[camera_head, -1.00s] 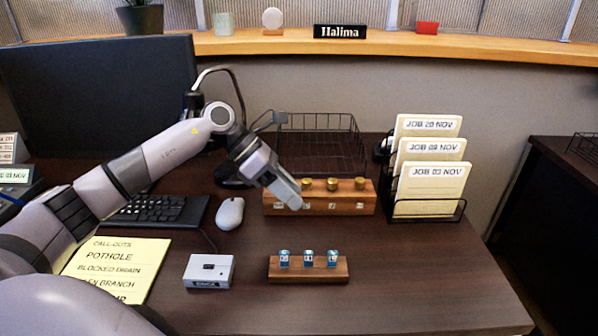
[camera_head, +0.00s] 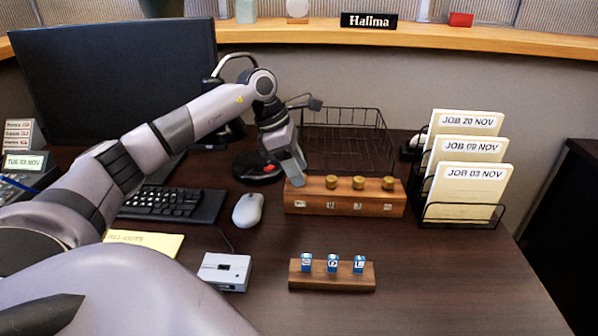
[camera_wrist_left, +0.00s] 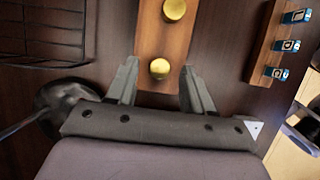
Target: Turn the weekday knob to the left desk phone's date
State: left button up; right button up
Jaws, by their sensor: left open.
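A wooden block (camera_head: 345,204) with a row of brass knobs and small labels stands on the desk. Three knobs show in the head view, among them the left one of these (camera_head: 331,182). My left gripper (camera_head: 295,170) is over the block's left end and hides what is there. In the left wrist view the open fingers (camera_wrist_left: 158,80) have a brass knob (camera_wrist_left: 159,68) between their tips, with gaps on both sides. The label lettering is too small to read. The left desk phone (camera_head: 22,172) is at the left edge; its display (camera_head: 24,162) reads TUE 03 NOV. My right gripper is not in view.
A wire basket (camera_head: 345,140) stands behind the block. A small block with blue letter cubes (camera_head: 332,276) and a white box (camera_head: 224,271) are in front. A mouse (camera_head: 247,210) and keyboard (camera_head: 172,203) lie left; a job-card rack (camera_head: 459,212) stands right.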

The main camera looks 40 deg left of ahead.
pick_arm(q)
jog(key=shift+w+d+f, duration=0.15)
jog(key=shift+f, duration=0.35)
grip_shut()
jog(key=n+t+y+p, duration=0.1)
jog(key=n, duration=0.3)
jog(key=shift+d+r+p, duration=0.1)
jog(key=shift+p, duration=0.25)
jog(key=n+y, duration=0.1)
jog(key=n, duration=0.3)
jog(key=shift+d+n+t+y+p, duration=0.1)
jog(key=shift+n+t+y+p, duration=0.2)
jog(key=shift+t+y, duration=0.1)
grip_release()
